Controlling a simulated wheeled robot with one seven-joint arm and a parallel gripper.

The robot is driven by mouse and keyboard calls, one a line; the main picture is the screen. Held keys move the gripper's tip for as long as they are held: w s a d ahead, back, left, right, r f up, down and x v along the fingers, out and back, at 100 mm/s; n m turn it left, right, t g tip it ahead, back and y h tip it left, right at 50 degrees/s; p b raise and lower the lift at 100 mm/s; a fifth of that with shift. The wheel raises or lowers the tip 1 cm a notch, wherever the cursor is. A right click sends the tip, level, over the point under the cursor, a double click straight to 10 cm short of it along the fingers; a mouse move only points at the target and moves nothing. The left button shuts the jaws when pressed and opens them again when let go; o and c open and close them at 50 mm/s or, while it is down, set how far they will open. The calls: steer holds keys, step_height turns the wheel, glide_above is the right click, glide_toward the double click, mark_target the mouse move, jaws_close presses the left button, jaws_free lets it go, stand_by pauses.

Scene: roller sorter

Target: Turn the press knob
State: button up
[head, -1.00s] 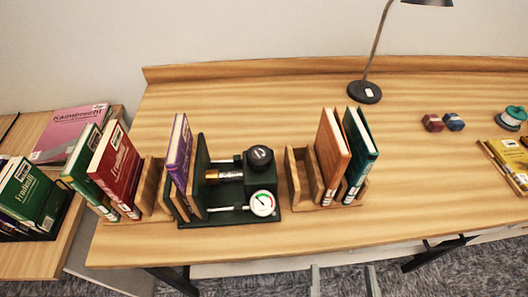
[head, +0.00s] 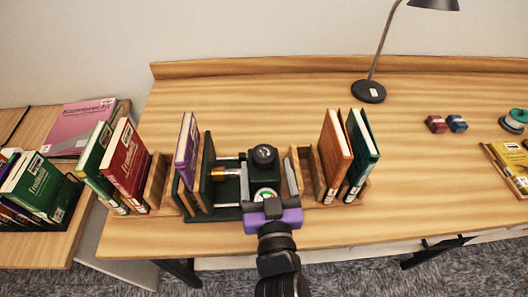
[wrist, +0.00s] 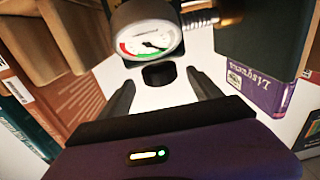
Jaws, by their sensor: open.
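The press is a dark green frame (head: 214,214) with a purple book (head: 186,146) standing at its left side and a brass-coloured cylinder (head: 226,174) in its middle. Its round black knob (head: 263,155) sits on top of the green block at the back right. The white dial gauge (head: 265,193) is partly hidden by my gripper in the head view; it shows clearly in the wrist view (wrist: 148,42). My gripper (wrist: 160,88) is open and empty in front of the gauge, its fingers apart. In the head view the gripper (head: 272,203) is nearer than the knob and not touching it.
Wooden holders with an orange book (head: 335,155) and a teal book (head: 360,152) stand close to the right. Red and green books (head: 125,165) stand to the left. A black lamp (head: 369,91) is at the back right. The desk between lamp and press is clear.

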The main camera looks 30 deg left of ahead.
mark_target(262, 167)
steer(key=shift+x, duration=2.3)
steer(key=c, duration=1.4)
steer(key=shift+o, duration=0.2)
steer(key=shift+f, duration=0.1)
steer(key=b, duration=0.4)
steer(key=shift+f+m+h, duration=0.3)
steer(key=shift+h, duration=0.1)
steer(key=m+t+h+b, duration=0.1)
steer(key=b, duration=0.3)
steer(key=shift+r+m+t+h+b, duration=0.1)
steer(key=shift+m+t+h+b, duration=0.35)
steer(key=shift+b, duration=0.8)
